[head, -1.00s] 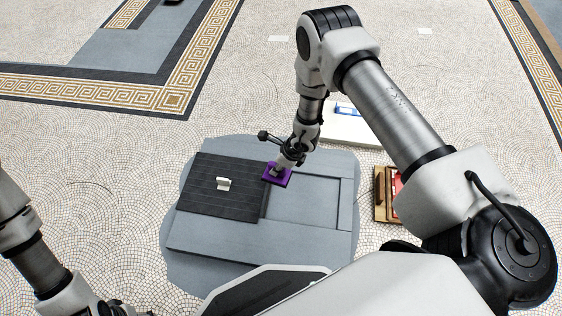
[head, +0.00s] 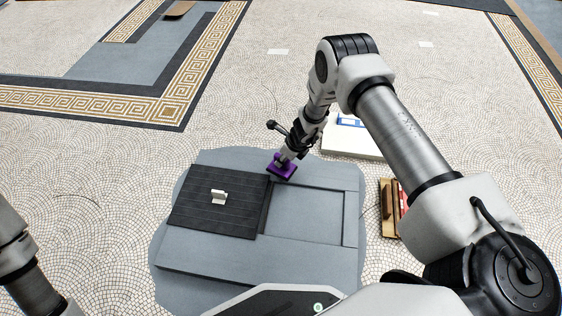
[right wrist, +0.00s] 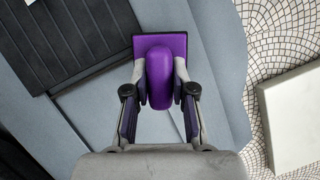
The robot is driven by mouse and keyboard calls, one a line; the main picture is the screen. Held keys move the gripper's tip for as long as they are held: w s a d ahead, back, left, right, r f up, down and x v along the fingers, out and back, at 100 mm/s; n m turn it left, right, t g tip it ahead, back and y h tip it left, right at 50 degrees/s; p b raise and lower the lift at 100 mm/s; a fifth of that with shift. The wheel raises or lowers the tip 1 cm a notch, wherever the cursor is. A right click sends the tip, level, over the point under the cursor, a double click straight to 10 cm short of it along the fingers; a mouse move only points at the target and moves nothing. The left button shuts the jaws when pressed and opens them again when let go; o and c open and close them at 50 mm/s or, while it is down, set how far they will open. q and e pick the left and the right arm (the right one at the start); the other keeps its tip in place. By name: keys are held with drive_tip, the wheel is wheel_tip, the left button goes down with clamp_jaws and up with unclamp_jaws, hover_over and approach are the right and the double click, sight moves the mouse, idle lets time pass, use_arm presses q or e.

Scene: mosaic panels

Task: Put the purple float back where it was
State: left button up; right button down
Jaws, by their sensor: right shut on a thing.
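The purple float (head: 282,171) has a flat square plate with a rounded handle. My right gripper (head: 286,158) is shut on that handle, and the float is in its jaws above the back edge of the grey panel area. In the right wrist view the float (right wrist: 166,48) shows between both fingers of the right gripper (right wrist: 160,100), with its plate beyond the handle. I cannot tell if the plate touches the surface below. My left arm shows at the left edge, but its gripper is out of view.
A dark ribbed panel (head: 194,222) with a white handle (head: 218,197) lies on the grey base (head: 255,265), left of a rectangular recess (head: 307,215). A white slab (head: 352,142) with a blue item lies behind right. A wooden tray (head: 391,230) with a red item stands at right.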

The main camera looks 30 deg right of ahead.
drive_tip(key=shift+w+d+f+b, duration=0.1)
drive_tip(key=shift+w+d+b, duration=0.1)
drive_tip(key=shift+w, duration=0.5)
drive_tip(key=shift+w+d+f+b, duration=0.1)
drive_tip(key=shift+w+d+b, duration=0.1)
drive_tip(key=shift+w, duration=0.45)
drive_tip(key=shift+f+b, duration=1.5)
drive_tip(key=shift+f, duration=0.5)
drive_tip(key=c, duration=1)
unclamp_jaws()
drive_tip(key=shift+r, duration=0.1)
drive_tip(key=shift+o, duration=0.2)
